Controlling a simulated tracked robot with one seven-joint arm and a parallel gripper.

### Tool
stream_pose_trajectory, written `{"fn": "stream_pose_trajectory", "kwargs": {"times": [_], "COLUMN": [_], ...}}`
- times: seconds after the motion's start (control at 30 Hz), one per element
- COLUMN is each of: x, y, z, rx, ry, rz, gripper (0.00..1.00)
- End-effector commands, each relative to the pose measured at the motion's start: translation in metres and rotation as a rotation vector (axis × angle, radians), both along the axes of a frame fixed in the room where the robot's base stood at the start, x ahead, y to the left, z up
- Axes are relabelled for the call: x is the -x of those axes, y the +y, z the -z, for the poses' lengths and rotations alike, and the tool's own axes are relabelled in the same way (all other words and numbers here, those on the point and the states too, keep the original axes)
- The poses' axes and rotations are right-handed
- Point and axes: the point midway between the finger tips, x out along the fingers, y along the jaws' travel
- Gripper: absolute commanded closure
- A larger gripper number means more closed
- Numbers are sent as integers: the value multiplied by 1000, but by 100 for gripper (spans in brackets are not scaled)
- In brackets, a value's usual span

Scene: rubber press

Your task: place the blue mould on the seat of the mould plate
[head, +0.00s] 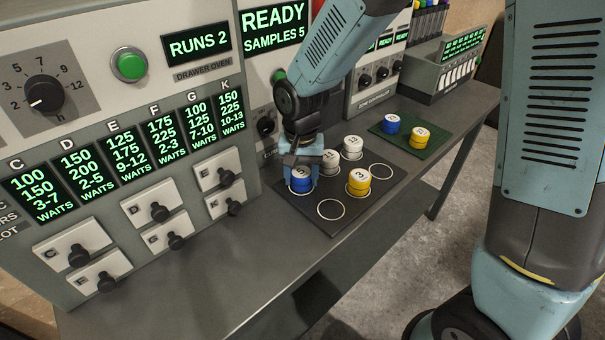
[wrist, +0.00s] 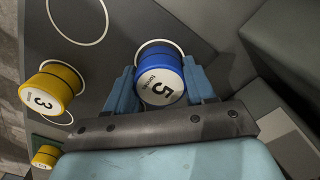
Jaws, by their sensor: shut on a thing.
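My gripper (head: 302,176) is shut on a blue mould (head: 301,185) with a white top, over the left part of the dark mould plate (head: 345,215). In the wrist view the blue mould (wrist: 155,68) sits between both fingers, its top marked 5. Part of a white ring seat (wrist: 158,43) shows around its far edge. I cannot tell whether the mould touches the plate or hangs slightly above it. An empty ring seat (head: 331,209) lies just in front, and another (head: 381,171) lies at the right.
A yellow mould (head: 359,182) marked 3 and two white moulds (head: 330,163) (head: 352,148) stand on the plate near my gripper. A green mat (head: 428,126) farther right holds another blue mould (head: 391,124) and a yellow one (head: 419,138). The drawer oven (head: 130,170) stands at left.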

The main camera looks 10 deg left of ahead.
Motion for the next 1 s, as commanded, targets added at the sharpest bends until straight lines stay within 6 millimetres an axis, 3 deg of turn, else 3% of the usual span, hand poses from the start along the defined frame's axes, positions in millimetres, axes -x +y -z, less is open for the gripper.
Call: {"fn": "stream_pose_trajectory", "kwargs": {"times": [0.23, 0.27, 0.5, 0.83, 1.0], "x": [0, 0, 0, 0, -1], "y": [0, 0, 0, 0, 0], "z": [2, 2, 2, -2, -22], "rx": [0, 0, 0, 0, -1], "ry": [0, 0, 0, -1, -3], "rz": [0, 0, 0, 0, 0], "gripper": [84, 44, 21, 20, 20]}}
